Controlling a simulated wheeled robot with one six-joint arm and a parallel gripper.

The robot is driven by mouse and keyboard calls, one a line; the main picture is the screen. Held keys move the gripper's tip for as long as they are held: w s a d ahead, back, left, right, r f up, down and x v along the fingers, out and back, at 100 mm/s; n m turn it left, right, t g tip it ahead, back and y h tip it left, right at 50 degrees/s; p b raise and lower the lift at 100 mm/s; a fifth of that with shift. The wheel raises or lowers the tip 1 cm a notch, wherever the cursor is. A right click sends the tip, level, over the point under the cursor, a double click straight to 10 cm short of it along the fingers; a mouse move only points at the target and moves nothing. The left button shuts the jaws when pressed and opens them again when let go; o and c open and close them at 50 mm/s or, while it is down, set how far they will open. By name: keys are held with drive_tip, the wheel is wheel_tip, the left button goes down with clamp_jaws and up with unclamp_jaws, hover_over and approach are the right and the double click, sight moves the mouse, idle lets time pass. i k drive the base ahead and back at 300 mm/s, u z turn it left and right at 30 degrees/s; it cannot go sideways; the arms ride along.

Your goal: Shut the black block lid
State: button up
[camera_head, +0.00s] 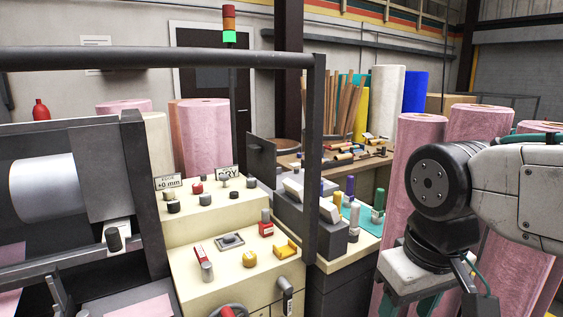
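A dark flat plate (262,160) stands upright at the back edge of the cream control panel, left of the dark frame post. It looks like a raised lid, but I cannot tell for sure that it is the black block lid. A dark grey block (330,240) with pale sloped pieces on top sits to its right, partly hidden by the post. My gripper (432,292) hangs at the lower right, well apart from both. Its lower end is cut off by the frame edge, so its opening does not show.
The cream control panel (205,228) carries several knobs and switches. A dark frame post (314,160) and top bar (150,58) stand between the panel and the right side. Pink felt rolls (425,150) stand behind my arm. A workbench (350,170) with tools lies behind.

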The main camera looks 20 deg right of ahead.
sight(262, 152)
drive_tip(key=k, duration=0.35)
drive_tip(key=u, duration=0.9)
drive_tip(key=i, duration=0.7)
drive_tip(key=z, duration=0.55)
drive_tip(key=i, duration=0.55)
drive_tip(key=z, duration=0.45)
